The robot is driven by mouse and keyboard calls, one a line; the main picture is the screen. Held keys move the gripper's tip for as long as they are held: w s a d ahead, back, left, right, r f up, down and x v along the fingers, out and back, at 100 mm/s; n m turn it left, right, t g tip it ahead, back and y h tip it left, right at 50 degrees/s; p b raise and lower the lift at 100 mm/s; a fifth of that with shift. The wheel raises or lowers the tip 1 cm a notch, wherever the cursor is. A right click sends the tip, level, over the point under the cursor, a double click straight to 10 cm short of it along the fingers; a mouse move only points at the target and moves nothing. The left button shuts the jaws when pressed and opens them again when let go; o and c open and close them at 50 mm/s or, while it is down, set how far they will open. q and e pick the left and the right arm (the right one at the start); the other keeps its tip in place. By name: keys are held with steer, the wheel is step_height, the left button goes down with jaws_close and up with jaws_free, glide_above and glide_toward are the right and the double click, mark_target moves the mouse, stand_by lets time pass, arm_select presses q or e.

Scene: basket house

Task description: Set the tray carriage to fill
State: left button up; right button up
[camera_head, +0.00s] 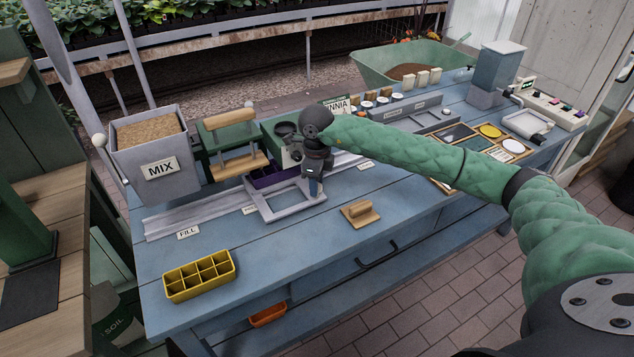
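The tray carriage (288,212), a light grey open frame, sits on the grey rail (185,214) near the middle of the blue bench. A dark purple tray (268,176) shows at its back, partly hidden. The FILL label (188,232) is at the rail's left end, left of the carriage. The MIX hopper (160,168) stands behind that end. My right gripper (316,187) points down at the carriage's right side, by a small blue part there. Its fingers are too small and hidden to tell whether they grip it. My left gripper is out of view.
A yellow celled tray (199,277) lies at the front left, and a wooden block with a handle (360,213) lies right of the carriage. A wooden-handled press (232,145) stands behind the rail. The bench front between the yellow tray and block is clear.

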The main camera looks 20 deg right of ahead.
steer(key=shift+o, duration=1.3)
steer(key=shift+r, duration=0.1)
steer(key=shift+r, duration=0.35)
steer(key=shift+r+b, duration=0.55)
steer(key=shift+r, duration=0.4)
step_height(320, 180, up, 4)
steer(key=shift+f+b, duration=0.15)
steer(key=shift+b, duration=0.3)
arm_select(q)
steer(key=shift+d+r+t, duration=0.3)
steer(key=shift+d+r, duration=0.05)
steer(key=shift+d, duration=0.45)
arm_select(e)
steer(key=shift+r, duration=0.7)
